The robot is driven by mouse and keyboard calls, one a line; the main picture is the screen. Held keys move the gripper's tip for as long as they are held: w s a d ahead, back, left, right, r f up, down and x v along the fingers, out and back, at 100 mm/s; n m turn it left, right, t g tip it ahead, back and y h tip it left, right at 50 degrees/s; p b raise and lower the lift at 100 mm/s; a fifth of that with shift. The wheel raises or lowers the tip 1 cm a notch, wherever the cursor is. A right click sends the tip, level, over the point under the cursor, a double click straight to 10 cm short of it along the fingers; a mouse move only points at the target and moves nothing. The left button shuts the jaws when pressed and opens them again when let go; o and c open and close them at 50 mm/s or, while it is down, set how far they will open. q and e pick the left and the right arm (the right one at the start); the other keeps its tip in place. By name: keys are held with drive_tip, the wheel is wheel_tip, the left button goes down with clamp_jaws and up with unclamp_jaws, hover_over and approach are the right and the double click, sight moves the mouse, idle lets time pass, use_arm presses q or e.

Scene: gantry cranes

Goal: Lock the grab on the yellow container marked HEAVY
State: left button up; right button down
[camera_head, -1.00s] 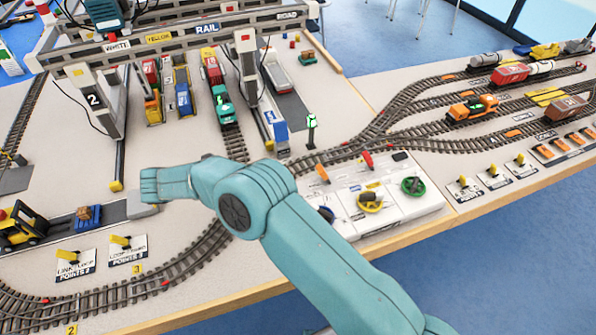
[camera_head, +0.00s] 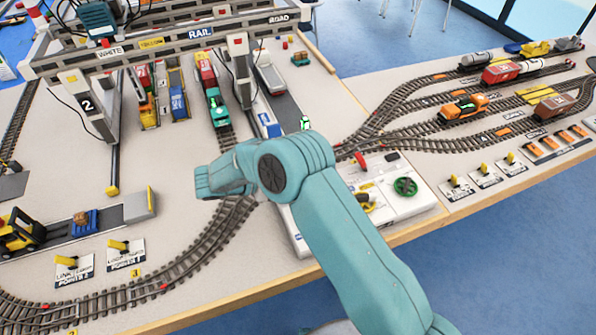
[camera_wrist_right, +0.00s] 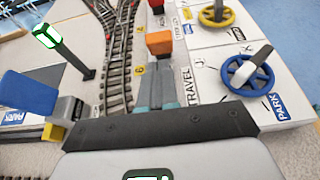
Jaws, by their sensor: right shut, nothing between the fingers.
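I cannot pick out a yellow container with a readable HEAVY mark, nor the grab. Small yellow-orange loads (camera_head: 147,112) stand under the gantry crane (camera_head: 160,45) in the head view; their marks are too small to read. The white control panel (camera_head: 412,207) has a green wheel (camera_head: 405,187) and a yellow wheel (camera_head: 366,203). My right gripper (camera_wrist_right: 156,76) is shut and empty in the wrist view, just short of an orange lever (camera_wrist_right: 160,43). A blue wheel (camera_wrist_right: 248,76) stands to its right. In the head view my right arm hides the gripper. My left gripper is not in view.
A green-lit signal post (camera_wrist_right: 62,46) and a blue block (camera_wrist_right: 28,92) stand left of the gripper. Railway track (camera_wrist_right: 117,50) runs beside the panel. Several point levers (camera_head: 485,170) and trains (camera_head: 510,72) lie at the right. A forklift (camera_head: 18,232) stands at the left.

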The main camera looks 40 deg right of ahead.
drive_tip(key=shift+s+d+r, duration=0.25)
drive_tip(key=shift+d+r, duration=0.15)
drive_tip(key=shift+d, duration=0.4)
